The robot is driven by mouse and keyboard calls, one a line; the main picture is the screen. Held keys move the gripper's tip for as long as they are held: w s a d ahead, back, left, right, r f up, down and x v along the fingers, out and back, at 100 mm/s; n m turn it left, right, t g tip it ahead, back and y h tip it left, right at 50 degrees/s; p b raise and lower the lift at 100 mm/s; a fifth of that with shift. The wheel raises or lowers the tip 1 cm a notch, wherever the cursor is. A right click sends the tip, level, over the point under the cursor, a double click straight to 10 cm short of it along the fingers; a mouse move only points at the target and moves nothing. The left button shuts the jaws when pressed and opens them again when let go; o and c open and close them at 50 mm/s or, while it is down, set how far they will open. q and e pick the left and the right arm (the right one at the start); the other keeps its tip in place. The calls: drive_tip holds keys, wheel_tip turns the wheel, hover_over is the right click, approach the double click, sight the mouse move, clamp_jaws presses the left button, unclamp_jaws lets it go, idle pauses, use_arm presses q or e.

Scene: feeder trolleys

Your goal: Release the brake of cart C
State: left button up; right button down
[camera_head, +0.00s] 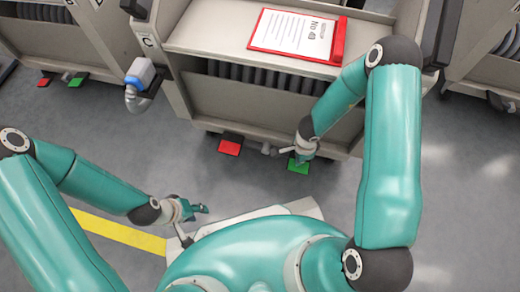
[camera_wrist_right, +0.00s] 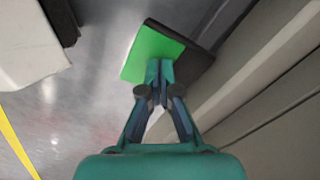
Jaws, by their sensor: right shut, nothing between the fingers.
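Cart C (camera_head: 258,105) stands ahead of me with its letter label (camera_head: 148,42) on the left post. Low on its near side are a red pedal (camera_head: 229,148) and a green pedal (camera_head: 299,166). My right gripper (camera_head: 301,157) is shut and empty, pointing down at the green pedal. In the right wrist view its fingertips (camera_wrist_right: 159,66) overlap the near edge of the green pedal (camera_wrist_right: 150,48); I cannot tell whether they touch it. My left gripper (camera_head: 197,222) is open and empty, low over my base and away from the cart.
A red clipboard (camera_head: 290,34) with a paper lies on the cart's top. A blue-and-grey fitting (camera_head: 139,78) sticks out at its left. Another cart with red and green pedals (camera_head: 78,78) stands at left, another at right (camera_head: 492,62). A yellow line (camera_head: 120,234) marks the floor.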

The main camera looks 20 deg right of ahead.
drive_tip(key=shift+f, duration=0.2)
wheel_tip(320, 180, up, 10)
drive_tip(key=p, duration=1.1)
idle(0.3)
